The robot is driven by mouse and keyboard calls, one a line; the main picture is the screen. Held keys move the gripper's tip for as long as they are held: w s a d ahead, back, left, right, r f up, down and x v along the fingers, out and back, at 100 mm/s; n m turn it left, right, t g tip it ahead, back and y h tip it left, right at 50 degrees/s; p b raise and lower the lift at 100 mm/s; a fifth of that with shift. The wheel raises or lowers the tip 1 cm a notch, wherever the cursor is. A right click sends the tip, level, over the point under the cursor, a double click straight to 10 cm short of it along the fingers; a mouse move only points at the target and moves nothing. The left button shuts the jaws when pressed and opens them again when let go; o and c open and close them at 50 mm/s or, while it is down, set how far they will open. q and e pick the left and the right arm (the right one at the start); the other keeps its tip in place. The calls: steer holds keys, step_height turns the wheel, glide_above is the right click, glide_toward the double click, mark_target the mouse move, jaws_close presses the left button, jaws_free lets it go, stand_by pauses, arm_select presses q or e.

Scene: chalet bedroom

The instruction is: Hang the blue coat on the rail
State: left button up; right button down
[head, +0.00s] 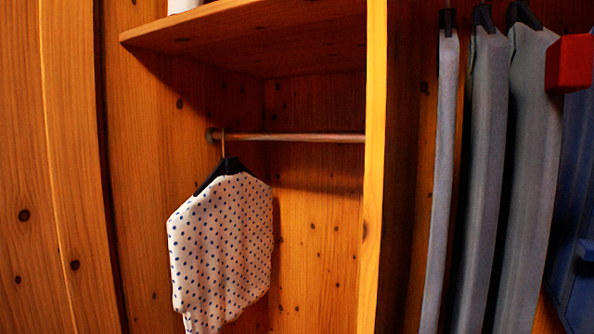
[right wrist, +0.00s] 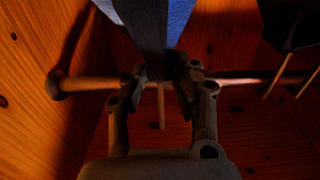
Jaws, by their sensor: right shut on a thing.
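In the right wrist view my right gripper (right wrist: 161,82) is shut on the dark neck of a hanger. The blue coat (right wrist: 176,18) hangs from that hanger, only partly in frame. The hanger's hook (right wrist: 161,105) sticks out past the fingers. The wooden rail (right wrist: 98,84) runs behind the fingers; I cannot tell whether the hook touches it. In the head view a dark blue surface (head: 573,190), likely the coat, shows at the right edge. A wooden rail (head: 305,138) also crosses the middle compartment there. My left gripper is out of view.
A white spotted shirt (head: 222,240) hangs near the left end of the middle rail, with bare rail to its right. A wooden upright (head: 373,170) divides it from several grey garments (head: 528,150). A red block (head: 570,63) shows at the upper right. A shelf (head: 260,30) is above.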

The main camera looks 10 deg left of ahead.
steer(key=shift+v, duration=2.55)
steer(key=shift+d, duration=0.1)
steer(key=shift+w, duration=0.1)
